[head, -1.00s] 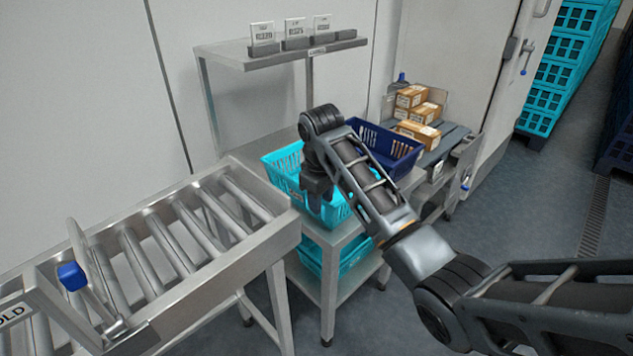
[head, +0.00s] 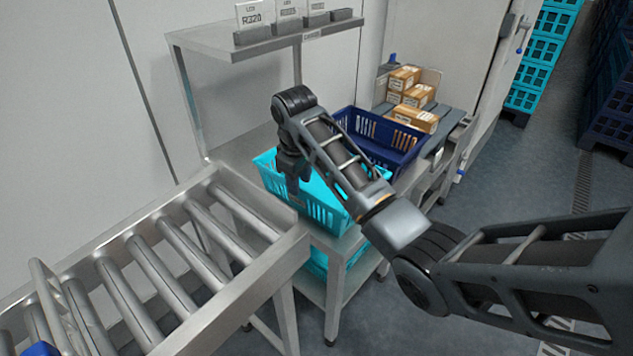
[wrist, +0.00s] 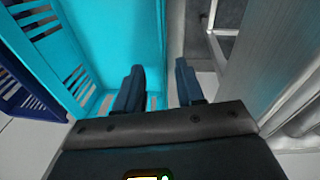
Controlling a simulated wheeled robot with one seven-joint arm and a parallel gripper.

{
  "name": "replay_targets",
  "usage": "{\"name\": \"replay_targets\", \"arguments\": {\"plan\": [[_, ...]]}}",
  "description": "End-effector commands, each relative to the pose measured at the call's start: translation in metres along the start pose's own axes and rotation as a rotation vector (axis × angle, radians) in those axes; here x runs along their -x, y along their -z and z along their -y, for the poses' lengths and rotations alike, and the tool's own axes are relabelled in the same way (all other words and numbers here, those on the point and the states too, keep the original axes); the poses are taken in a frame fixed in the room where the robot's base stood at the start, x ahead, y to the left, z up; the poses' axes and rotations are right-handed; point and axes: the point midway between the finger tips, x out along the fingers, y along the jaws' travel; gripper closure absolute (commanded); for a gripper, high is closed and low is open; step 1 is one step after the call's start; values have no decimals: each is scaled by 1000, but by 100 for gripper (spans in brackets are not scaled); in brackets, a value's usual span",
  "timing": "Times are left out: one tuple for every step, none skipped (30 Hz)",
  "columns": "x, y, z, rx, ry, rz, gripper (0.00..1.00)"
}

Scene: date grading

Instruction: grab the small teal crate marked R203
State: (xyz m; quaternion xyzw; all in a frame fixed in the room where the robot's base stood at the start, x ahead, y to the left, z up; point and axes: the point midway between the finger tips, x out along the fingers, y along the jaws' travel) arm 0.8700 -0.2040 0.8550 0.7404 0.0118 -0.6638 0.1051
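A small teal crate (head: 325,213) stands on the upper level of a steel stand, beside a navy crate; no marking on it is readable. My gripper (head: 292,187) is over its left end, partly hidden by my own arm in the head view. In the wrist view the teal crate (wrist: 110,45) fills the left and middle. My gripper (wrist: 160,85) is open there, one finger over the crate's inside and the other past its wall, with the wall's edge between them. I cannot tell whether either finger touches. Another teal crate (head: 318,262) sits on the lower shelf.
A roller conveyor (head: 200,290) adjoins the stand on the left. The navy crate (head: 375,140) is just behind and right. A raised shelf with label cards (head: 262,38) overhangs the back. Cartons (head: 415,118) stand farther right.

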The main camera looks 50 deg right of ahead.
Motion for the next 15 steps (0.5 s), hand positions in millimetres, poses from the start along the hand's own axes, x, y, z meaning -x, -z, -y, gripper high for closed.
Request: {"name": "replay_targets", "arguments": {"plan": [[-7, -1, 0, 0, 1, 2, 62], [-10, -1, 0, 0, 1, 2, 62], [-14, -1, 1, 0, 1, 3, 62], [-16, -1, 1, 0, 1, 2, 62], [-19, -1, 1, 0, 1, 2, 62], [-23, -1, 1, 0, 1, 2, 62], [-26, -1, 2, 0, 1, 3, 62], [-31, -1, 2, 0, 1, 3, 62], [-36, -2, 2, -1, 1, 4, 62], [-41, -2, 3, 0, 1, 3, 62], [-46, -2, 3, 0, 1, 4, 62], [-52, -2, 3, -1, 0, 2, 62], [-56, -2, 3, -1, 0, 3, 62], [-58, -2, 3, -1, 0, 2, 62], [-62, -2, 3, -1, 0, 1, 62]]}}
